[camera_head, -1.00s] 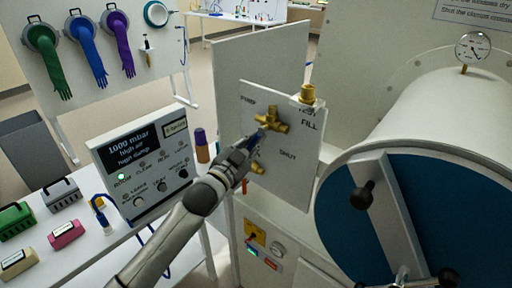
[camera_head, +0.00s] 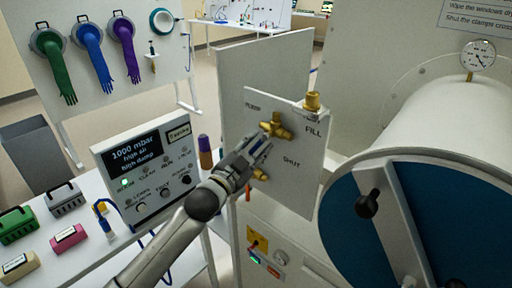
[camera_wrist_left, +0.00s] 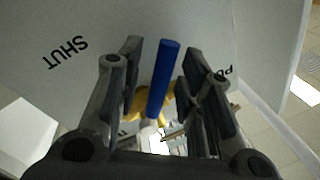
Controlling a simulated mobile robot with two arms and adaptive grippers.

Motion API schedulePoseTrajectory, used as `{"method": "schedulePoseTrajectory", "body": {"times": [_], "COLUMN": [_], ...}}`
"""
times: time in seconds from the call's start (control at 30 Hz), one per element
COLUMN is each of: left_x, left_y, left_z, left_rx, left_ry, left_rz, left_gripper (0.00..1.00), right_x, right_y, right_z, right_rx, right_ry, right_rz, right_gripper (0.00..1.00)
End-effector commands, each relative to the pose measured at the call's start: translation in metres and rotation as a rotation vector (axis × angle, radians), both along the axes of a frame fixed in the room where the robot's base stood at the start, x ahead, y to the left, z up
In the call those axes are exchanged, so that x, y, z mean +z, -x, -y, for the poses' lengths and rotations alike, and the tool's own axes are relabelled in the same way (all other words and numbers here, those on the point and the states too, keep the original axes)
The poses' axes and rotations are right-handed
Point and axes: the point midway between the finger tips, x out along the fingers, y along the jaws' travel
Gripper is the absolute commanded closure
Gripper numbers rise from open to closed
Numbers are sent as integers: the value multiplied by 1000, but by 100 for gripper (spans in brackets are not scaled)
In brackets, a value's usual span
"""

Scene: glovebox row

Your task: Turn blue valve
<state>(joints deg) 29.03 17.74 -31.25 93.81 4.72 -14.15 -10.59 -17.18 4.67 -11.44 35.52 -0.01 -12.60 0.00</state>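The blue valve handle (camera_wrist_left: 163,78) stands between the two fingers of my left gripper (camera_wrist_left: 160,72) in the left wrist view. A gap shows on both sides of it, and the fingers are open. A brass valve body (camera_wrist_left: 150,103) shows behind, partly hidden. In the head view, my left gripper (camera_head: 259,149) is at the valve panel (camera_head: 303,185), below the upper brass fitting (camera_head: 277,126) and left of the word SHUT. Only a small part of the blue handle shows there, among the fingers. My right gripper is out of view.
A round blue door (camera_head: 345,215) with a white bar and black knob stands right of the panel. A control box (camera_head: 150,172) and a purple-capped bottle (camera_head: 205,152) stand left of my left arm. A brass fitting (camera_head: 313,101) tops the panel.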

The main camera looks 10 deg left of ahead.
Motion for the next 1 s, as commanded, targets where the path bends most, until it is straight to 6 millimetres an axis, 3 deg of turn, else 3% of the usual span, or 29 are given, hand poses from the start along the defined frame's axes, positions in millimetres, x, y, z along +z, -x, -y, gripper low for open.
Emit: {"method": "schedulePoseTrajectory", "body": {"times": [0.37, 0.8, 1.0], "left_x": [-3, -12, -14], "left_y": [11, 85, 102], "left_z": [-6, -42, -51], "left_rx": [1, 0, -1], "left_ry": [0, -1, 1], "left_rz": [-2, -2, -1], "left_gripper": [66, 66, 66], "right_x": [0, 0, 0], "right_y": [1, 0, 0], "right_z": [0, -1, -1], "right_rx": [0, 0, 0], "right_ry": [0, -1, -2], "right_rz": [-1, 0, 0], "right_gripper": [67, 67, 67]}}
